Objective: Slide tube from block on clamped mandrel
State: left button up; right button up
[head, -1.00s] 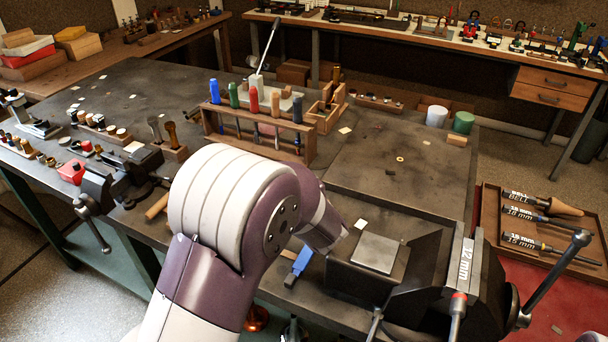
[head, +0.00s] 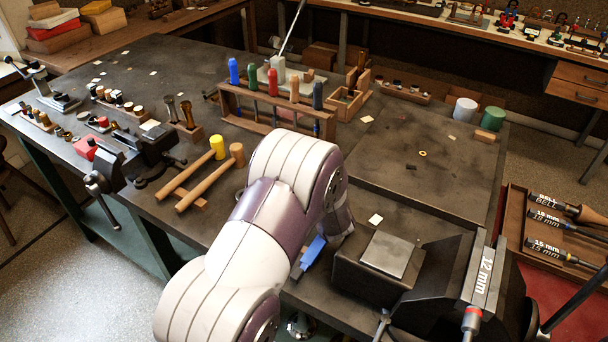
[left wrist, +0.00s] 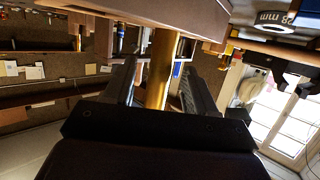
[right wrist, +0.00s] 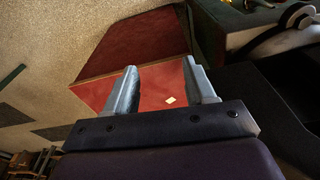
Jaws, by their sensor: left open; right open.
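A brass tube (left wrist: 160,68) stands between the two fingers of my left gripper (left wrist: 158,92) in the left wrist view. Those fingers are open, and I cannot tell whether either touches the tube. In the head view my arm hides this gripper and the tube. A label reading 12 mm (head: 487,275) is on the dark clamping fixture (head: 448,285) at the lower right. I cannot make out the mandrel itself or the block. My right gripper (right wrist: 163,85) is open and empty in the right wrist view, and it is out of the head view.
A dark box with a pale top plate (head: 388,254) stands beside the fixture. A blue-handled tool (head: 313,250) lies near my arm. A tray of labelled mandrels (head: 545,228) is at the right.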

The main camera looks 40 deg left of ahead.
pick_arm(q)
jog(key=x, duration=0.2)
jog(key=shift+w+a, duration=0.15)
jog(key=shift+a, duration=0.05)
grip_shut()
